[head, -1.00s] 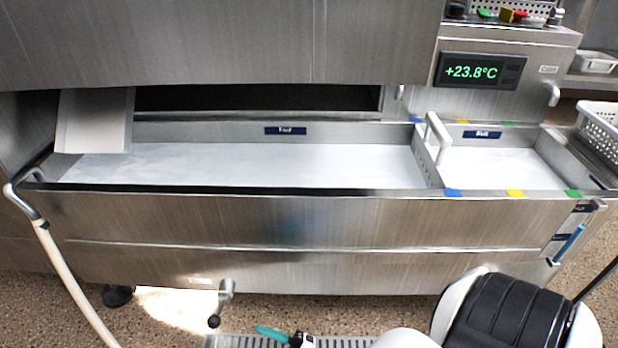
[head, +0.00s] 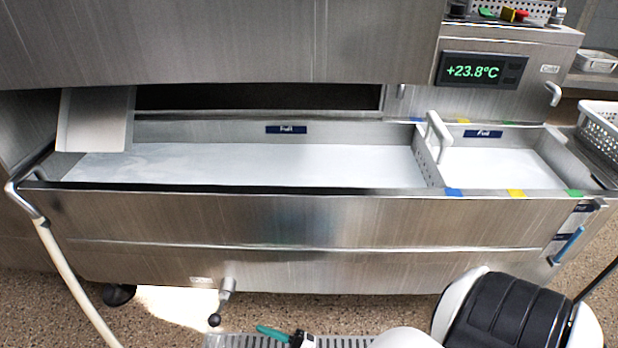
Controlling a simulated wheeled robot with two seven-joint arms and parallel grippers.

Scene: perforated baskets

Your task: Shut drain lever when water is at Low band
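The drain lever (head: 222,300) sits under the front of the long steel trough. It hangs down, tilted slightly left, with a black knob at its lower end. A blue level gauge (head: 568,245) runs along the trough's right end. Dark labels (head: 583,208) stand beside it, too small to read surely, so I cannot tell which band the blue reaches. The trough (head: 300,215) holds a pale, flat surface in its long left part (head: 250,165) and its small right part (head: 500,168). Neither gripper is in view.
A slotted floor grate (head: 340,342) lies at the bottom, with a teal-handled object (head: 272,333) near it. A pale hose (head: 75,285) hangs at the left. A display (head: 480,71) reads +23.8°C. A perforated basket (head: 600,130) stands at the right.

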